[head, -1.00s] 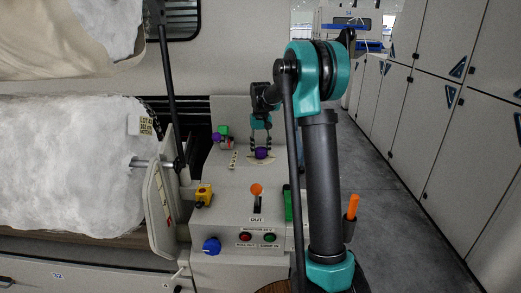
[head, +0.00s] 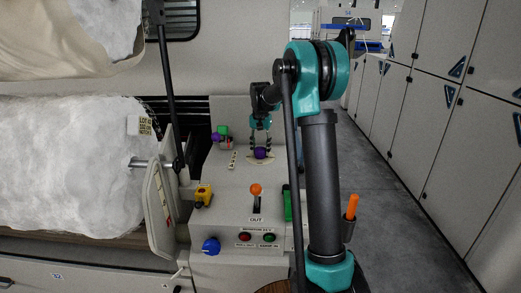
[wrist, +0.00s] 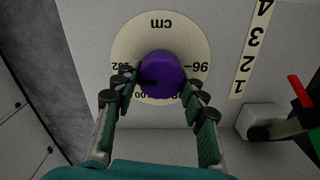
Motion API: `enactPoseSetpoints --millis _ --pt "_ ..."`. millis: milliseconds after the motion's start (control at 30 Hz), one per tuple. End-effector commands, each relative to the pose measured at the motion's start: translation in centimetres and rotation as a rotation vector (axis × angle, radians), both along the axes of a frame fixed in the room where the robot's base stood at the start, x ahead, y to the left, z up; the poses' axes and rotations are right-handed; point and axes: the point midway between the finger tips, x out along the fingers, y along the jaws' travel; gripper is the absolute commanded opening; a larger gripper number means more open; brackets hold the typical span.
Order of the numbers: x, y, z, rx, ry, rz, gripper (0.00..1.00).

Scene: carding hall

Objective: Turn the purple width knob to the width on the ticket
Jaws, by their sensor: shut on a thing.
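The purple width knob (wrist: 163,73) sits at the centre of a pale round dial (wrist: 128,45) in the wrist view. The dial reads "cm", with 96 at the right and other numbers partly covered by the fingers. A dark mark on the knob lies toward its lower left. My gripper (wrist: 160,86) is shut on the knob, one finger on each side. In the head view the knob (head: 261,153) shows below my gripper (head: 261,142). The ticket (head: 147,125) hangs by the white fibre roll; its small print is hard to read.
A smaller purple knob with a green block (head: 221,134) stands left of the dial. Cabinets (head: 440,130) line the right aisle.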

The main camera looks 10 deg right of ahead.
Motion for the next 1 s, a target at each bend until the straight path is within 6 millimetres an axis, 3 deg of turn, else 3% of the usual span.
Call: enactPoseSetpoints --millis 200,233,367,767,1000 --pt "0.0 0.0 0.0 0.000 -0.001 -0.001 0.13" --pt "0.0 0.0 0.0 0.000 -0.001 -0.001 0.46" --pt "0.0 0.0 0.0 0.000 -0.001 0.000 0.62" --pt "0.0 0.0 0.6 0.000 0.000 0.001 0.63" --pt "0.0 0.0 4.6 0.000 0.000 0.001 0.63"
